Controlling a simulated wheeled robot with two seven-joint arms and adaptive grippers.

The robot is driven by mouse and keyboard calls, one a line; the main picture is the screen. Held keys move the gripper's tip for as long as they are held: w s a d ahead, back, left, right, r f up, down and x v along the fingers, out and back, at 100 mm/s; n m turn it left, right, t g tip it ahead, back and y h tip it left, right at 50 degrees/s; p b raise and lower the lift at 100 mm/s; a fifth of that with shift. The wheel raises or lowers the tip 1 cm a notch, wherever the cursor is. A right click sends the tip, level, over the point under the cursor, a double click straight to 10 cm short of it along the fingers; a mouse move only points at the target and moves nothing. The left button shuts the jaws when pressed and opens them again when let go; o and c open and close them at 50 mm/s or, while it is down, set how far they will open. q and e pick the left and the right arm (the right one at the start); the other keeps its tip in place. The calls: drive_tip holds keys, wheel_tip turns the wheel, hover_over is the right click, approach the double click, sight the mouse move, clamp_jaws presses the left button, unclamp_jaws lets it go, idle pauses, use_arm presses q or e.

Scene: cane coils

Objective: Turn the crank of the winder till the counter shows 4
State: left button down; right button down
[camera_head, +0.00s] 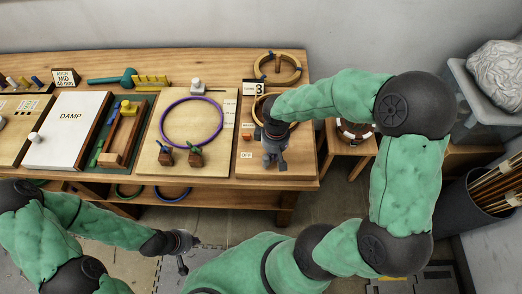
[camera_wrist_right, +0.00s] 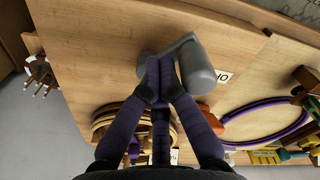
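The winder board (camera_head: 300,165) is at the right end of the workbench. Its counter (camera_head: 259,88) shows 3. A coil of cane (camera_head: 262,108) lies on it, partly hidden by my right arm; the coil also shows in the right wrist view (camera_wrist_right: 115,118). The grey crank (camera_wrist_right: 198,68) is at the board's front part. My right gripper (camera_wrist_right: 160,68) has its fingertips closed together at the crank, seemingly gripping it; the exact contact is hidden. In the head view my right gripper (camera_head: 272,143) is over the crank. My left gripper (camera_head: 183,250) hangs in front of the bench, away from everything.
A board with a purple ring (camera_head: 163,124) and two small clamps stands left of the winder. Further left are a green tray (camera_head: 100,160) and a white DAMP panel (camera_head: 68,130). A stool (camera_head: 350,150) and a bin of canes (camera_head: 480,205) stand right.

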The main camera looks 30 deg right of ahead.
drive_tip(key=shift+w+a, duration=0.2)
drive_tip(key=shift+w, duration=0.35)
drive_tip(key=shift+w+a, duration=0.15)
drive_tip(key=shift+w, duration=0.35)
drive_tip(key=shift+w+d, duration=0.1)
drive_tip(key=shift+w, duration=0.7)
drive_tip(key=shift+w+d, duration=0.55)
drive_tip(key=shift+w, duration=0.15)
drive_tip(key=c, duration=1.2)
unclamp_jaws()
drive_tip(key=shift+r, duration=0.1)
drive_tip(key=shift+o, duration=1)
drive_tip(key=shift+w+a, duration=0.1)
drive_tip(key=shift+a, duration=0.05)
drive_tip(key=shift+w, duration=0.15)
drive_tip(key=shift+s, duration=0.2)
drive_tip(key=shift+r+p, duration=1.9)
drive_tip(key=shift+r, duration=0.55)
drive_tip(key=shift+s, duration=0.1)
